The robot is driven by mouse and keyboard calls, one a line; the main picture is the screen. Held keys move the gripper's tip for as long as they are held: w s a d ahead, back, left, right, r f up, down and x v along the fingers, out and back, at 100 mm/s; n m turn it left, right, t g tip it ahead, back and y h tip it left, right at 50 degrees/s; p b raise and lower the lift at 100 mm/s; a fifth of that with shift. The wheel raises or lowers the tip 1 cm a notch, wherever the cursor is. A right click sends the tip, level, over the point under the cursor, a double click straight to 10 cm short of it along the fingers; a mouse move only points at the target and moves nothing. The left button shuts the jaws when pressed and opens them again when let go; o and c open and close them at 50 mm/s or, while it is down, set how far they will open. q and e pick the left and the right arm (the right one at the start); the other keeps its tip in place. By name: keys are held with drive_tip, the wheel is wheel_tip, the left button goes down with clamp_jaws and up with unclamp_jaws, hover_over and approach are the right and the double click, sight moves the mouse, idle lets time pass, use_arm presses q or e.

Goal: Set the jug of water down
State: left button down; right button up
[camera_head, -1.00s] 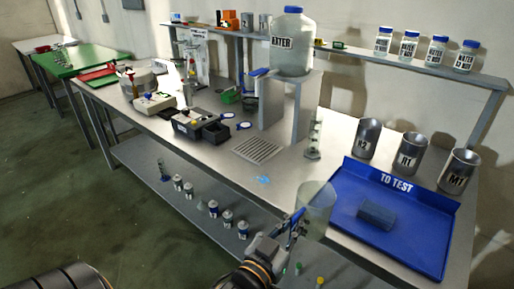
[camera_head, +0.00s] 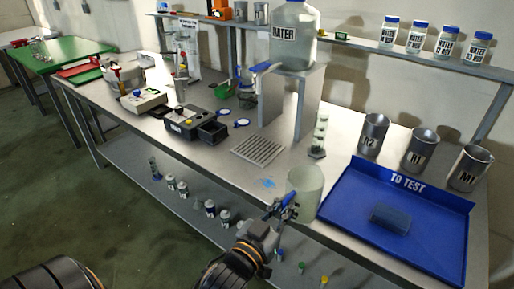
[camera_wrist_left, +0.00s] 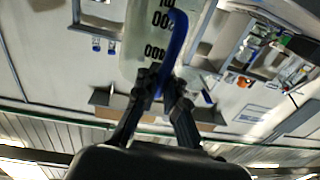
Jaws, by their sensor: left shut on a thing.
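The jug (camera_head: 306,182) is a clear, pale beaker-like vessel with a blue handle. It appears upright at the front edge of the bench (camera_head: 225,170), just left of the blue tray. My left gripper (camera_head: 284,206) is shut on its blue handle. In the left wrist view the jug (camera_wrist_left: 146,42) shows printed volume marks, and the gripper fingers (camera_wrist_left: 160,88) close around the handle (camera_wrist_left: 176,45). I cannot tell whether the jug's base touches the bench or hangs slightly above it. The water level is not clear. My right gripper is not in view.
The blue "TO TEST" tray (camera_head: 340,210) holds a blue-grey block (camera_head: 390,218). Metal cups (camera_head: 421,150) stand behind it. The large water container (camera_head: 293,40) stands on a raised stand.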

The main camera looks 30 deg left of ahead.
use_arm(q)
drive_tip(key=shift+w+a, duration=0.15)
drive_tip(key=shift+w, duration=0.5)
drive_tip(key=w+a+b, duration=0.4)
drive_tip(key=w+a, duration=0.7)
drive_tip(key=w, duration=0.3)
drive_tip(key=w+a+r+n+y+b, duration=0.1)
drive_tip(key=w+a+r, duration=0.1)
drive_tip(key=a+r, duration=0.3)
drive_tip(key=w+a+r+y+b, duration=0.1)
drive_tip(key=w+a+r+b, duration=0.15)
drive_tip(key=a, duration=0.45)
wheel_tip(320, 180, down, 9)
drive_tip(key=a, duration=0.1)
drive_tip(key=shift+a+p, duration=0.25)
drive_tip(key=shift+p, duration=0.05)
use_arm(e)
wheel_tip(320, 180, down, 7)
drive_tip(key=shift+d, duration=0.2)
